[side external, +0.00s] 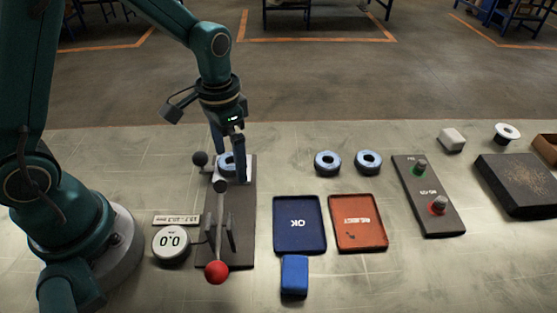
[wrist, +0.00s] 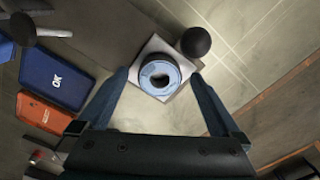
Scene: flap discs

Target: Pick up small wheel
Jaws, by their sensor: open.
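Several small blue-grey flap discs that look like small wheels are in view. One wheel (side external: 228,161) sits on the dark fixture plate (side external: 243,250). In the wrist view this wheel (wrist: 159,77) lies on a pale square pad (wrist: 183,92), its centre hole facing the camera. Two more wheels, a left one (side external: 327,162) and a right one (side external: 368,161), lie on the bench behind the trays. My gripper (wrist: 158,85) is open, its two fingers on either side of the fixture wheel in the picture. I cannot tell whether they touch it. In the side view my gripper (side external: 238,172) points down at that wheel and partly hides it.
A gauge (side external: 172,243), a blue OK tray (side external: 299,246), an orange REJECT tray (side external: 372,243), a blue block (side external: 295,274) and a button panel (side external: 447,221) surround the work. The bench front right is clear.

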